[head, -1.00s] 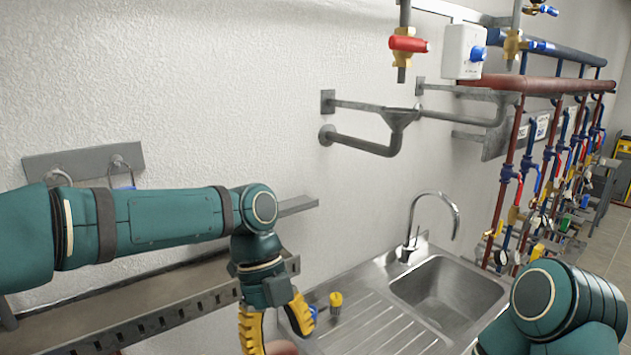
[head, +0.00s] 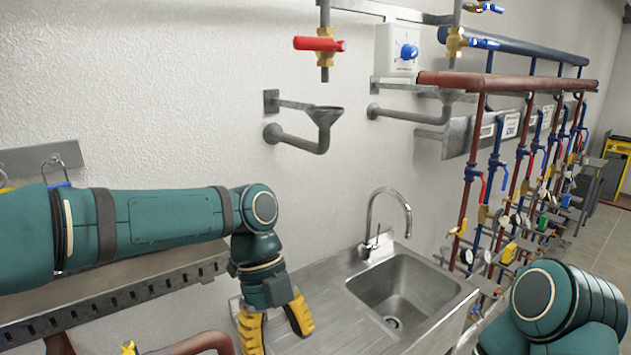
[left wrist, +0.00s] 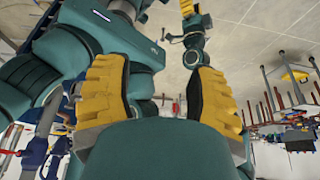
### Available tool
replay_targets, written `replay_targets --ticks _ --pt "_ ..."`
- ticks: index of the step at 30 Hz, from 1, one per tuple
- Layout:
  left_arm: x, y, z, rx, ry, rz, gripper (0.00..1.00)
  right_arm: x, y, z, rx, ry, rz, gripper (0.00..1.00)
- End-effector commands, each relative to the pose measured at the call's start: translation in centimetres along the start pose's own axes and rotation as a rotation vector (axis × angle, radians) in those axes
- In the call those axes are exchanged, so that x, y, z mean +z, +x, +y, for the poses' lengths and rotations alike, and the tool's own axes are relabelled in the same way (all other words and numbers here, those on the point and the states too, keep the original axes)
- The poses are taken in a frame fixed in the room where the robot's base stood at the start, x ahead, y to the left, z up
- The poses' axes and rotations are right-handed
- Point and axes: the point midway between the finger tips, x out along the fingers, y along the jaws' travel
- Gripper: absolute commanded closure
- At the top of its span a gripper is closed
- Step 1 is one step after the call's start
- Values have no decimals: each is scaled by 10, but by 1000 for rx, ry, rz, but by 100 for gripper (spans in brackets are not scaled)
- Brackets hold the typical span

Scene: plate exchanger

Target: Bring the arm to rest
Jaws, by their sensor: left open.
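My left arm comes in from the left in the head view and bends down at the wrist. Its gripper (head: 275,324) has yellow fingers spread apart and points down over the left part of the sink unit's drainboard. Nothing shows between the fingers. In the left wrist view the same gripper (left wrist: 155,90) is open and empty, with my own body behind it. My right arm shows only as a teal joint at the lower right of the head view; its gripper is out of the picture there.
A steel sink (head: 395,290) with a curved tap (head: 380,222) stands right of the gripper. A slotted metal rail (head: 120,300) runs beneath my left arm. Red and blue pipes (head: 510,82) with valves line the wall at right. A red-handled valve (head: 320,44) hangs above.

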Motion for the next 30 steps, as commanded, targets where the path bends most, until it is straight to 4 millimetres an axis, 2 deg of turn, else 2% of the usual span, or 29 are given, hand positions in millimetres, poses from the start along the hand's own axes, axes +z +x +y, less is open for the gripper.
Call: replay_targets --ticks 1,2,3,9,16,20,24,27,30 --pt "0 0 0 0 0 0 44 0 0 0 0 0 0 44" --pt "5 9 -1 -5 -31 6 44 0 1 1 0 1 0 44" --pt "14 27 -6 -25 -109 17 44 1 4 1 0 -1 0 44" --pt "52 103 -23 -121 -489 63 44 3 14 5 1 -2 -4 44" --pt "94 207 -25 -228 -1040 144 44 6 28 10 3 -2 -8 44" --pt "113 265 -16 -285 -1376 194 44 8 35 12 4 -3 -11 44" --pt "129 321 3 -347 -1734 248 44 10 43 15 4 -4 -13 44" --pt "137 357 22 -394 -1985 285 44 12 49 17 5 -4 -15 44" --pt "142 385 40 -445 -2206 320 44 13 54 19 6 -5 -16 44"
